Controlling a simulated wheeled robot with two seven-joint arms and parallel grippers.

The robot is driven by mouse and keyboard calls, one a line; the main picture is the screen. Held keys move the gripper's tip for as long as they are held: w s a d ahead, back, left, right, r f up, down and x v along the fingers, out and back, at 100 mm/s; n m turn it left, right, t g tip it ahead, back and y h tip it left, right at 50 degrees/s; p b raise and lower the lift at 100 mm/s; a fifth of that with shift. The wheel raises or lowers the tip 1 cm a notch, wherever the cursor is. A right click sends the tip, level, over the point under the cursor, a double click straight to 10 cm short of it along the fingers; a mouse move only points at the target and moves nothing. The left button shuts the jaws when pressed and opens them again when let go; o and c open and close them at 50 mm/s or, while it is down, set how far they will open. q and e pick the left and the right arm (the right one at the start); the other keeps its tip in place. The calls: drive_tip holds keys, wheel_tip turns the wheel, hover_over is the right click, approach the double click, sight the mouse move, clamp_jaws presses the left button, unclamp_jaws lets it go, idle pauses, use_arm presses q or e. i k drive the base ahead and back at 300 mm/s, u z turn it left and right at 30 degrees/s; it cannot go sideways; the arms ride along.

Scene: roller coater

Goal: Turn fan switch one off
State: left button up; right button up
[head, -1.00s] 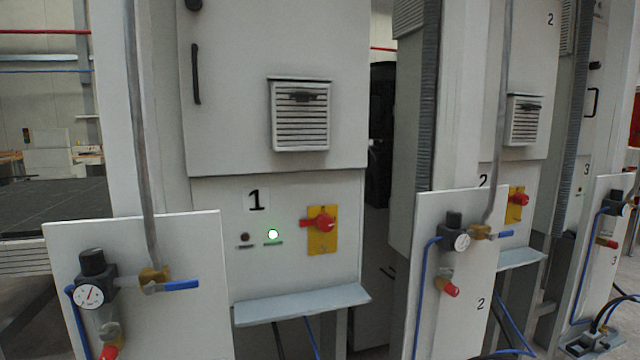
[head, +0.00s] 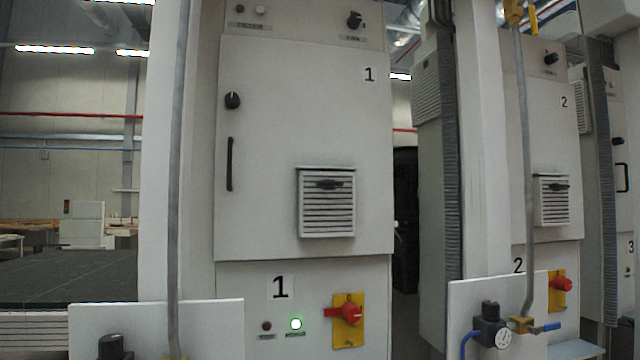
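Cabinet one (head: 270,130) stands in the middle of the head view, marked "1" on its upper and lower parts. At its top right is a black rotary knob (head: 354,20) with a small label under it, too blurred to read surely. A red rotary switch (head: 348,313) on a yellow plate sits on the lower panel, its handle lying about level. Left of it a green lamp (head: 296,324) is lit and a dark red lamp (head: 267,326) is unlit. Neither of my grippers shows.
Cabinet two (head: 550,130) stands to the right, with its own black knob (head: 550,58) and red switch (head: 562,284). White panels with gauges and valves (head: 490,332) stand in front at the bottom. Grey vertical pipes (head: 178,180) rise before the cabinets.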

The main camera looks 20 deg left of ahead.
sight(355, 19)
drive_tip(key=k, duration=0.5)
drive_tip(key=u, duration=1.1)
drive_tip(key=i, duration=0.9)
drive_tip(key=z, duration=1.1)
